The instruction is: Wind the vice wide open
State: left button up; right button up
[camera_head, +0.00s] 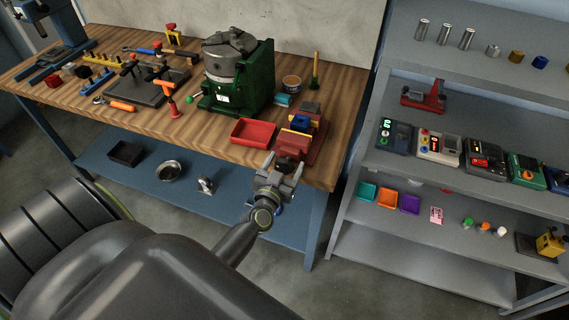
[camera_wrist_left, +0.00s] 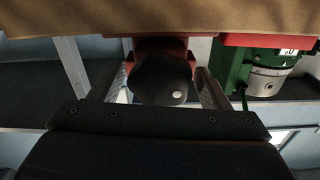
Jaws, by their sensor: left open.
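The red vice (camera_head: 309,140) stands at the front right edge of the wooden bench, with a blue and grey piece around its jaws. In the left wrist view a dark rounded part (camera_wrist_left: 163,78) with a small pale dot sits in front of the red vice body (camera_wrist_left: 186,48); it looks like the vice's handle or hub. My left gripper (camera_head: 283,172) is at the vice's front end, just off the bench edge. Its fingers (camera_wrist_left: 163,90) are open, one on each side of the dark part, and I see gaps beside it. My right gripper is not in view.
A red tray (camera_head: 253,132) lies left of the vice. A green machine with a grey chuck (camera_head: 238,75) stands behind it. The bench front edge (camera_head: 200,138) is close to my arm. A grey shelf unit (camera_head: 440,170) stands at the right, with floor between.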

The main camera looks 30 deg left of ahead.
pick_arm(q)
jog(key=c, duration=1)
jog(key=shift+o, duration=0.2)
jog(key=shift+n, duration=0.3)
